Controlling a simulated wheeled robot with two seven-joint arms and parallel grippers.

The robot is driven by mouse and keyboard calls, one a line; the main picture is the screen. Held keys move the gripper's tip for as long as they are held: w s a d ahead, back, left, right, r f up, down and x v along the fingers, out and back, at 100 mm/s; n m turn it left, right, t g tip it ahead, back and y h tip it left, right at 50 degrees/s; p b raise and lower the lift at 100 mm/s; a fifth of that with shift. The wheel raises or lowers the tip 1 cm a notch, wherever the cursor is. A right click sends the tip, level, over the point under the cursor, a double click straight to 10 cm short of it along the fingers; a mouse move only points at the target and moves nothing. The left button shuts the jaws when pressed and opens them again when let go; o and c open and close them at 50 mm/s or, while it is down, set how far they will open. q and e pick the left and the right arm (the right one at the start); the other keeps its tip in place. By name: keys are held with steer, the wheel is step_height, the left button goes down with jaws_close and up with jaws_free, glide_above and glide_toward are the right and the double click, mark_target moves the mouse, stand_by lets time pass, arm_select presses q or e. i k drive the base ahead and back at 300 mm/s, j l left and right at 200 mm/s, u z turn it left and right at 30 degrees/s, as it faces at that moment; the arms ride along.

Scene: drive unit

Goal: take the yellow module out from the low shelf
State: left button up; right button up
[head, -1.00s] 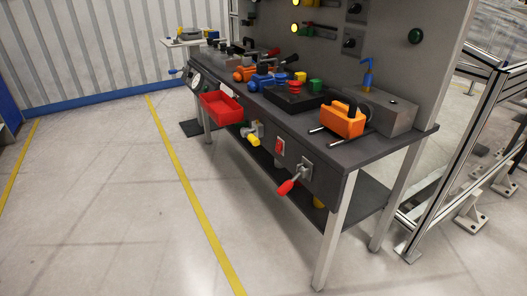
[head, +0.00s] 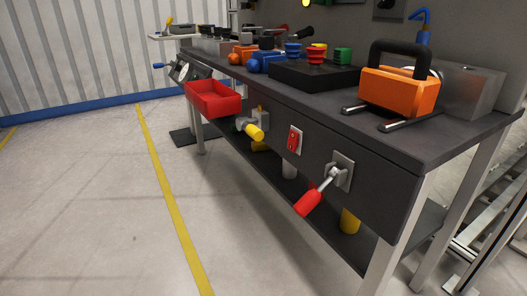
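The low shelf (head: 330,240) runs under the dark workbench. A yellow cylinder (head: 349,222) stands on it toward the near right end, partly hidden by the bench's front panel. A second yellow piece (head: 260,146) shows on the shelf farther left, mostly hidden behind the panel and a valve. A pale cylinder (head: 289,165) stands between them. I cannot tell which yellow piece is the module. Neither of my grippers is in view.
A red lever (head: 313,198), a red switch (head: 295,139) and a yellow-handled valve (head: 253,130) stick out from the front panel. A red bin (head: 214,98) hangs at the left. An orange handled block (head: 398,90) sits on the bench top. The floor in front is clear.

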mark_target(256, 146)
steer(key=i+j+u, duration=0.3)
steer(key=i, duration=0.3)
steer(key=i+j+u, duration=0.3)
steer(key=i, duration=0.3)
steer(key=i+u, duration=0.3)
steer(key=i, duration=0.3)
steer(key=i+z, duration=0.2)
steer(key=i, duration=0.25)
steer(key=i+j+z, duration=0.1)
steer(key=i+z, duration=0.15)
steer(key=i, duration=0.15)
steer(key=i+j+z, duration=0.2)
steer(key=i, duration=0.25)
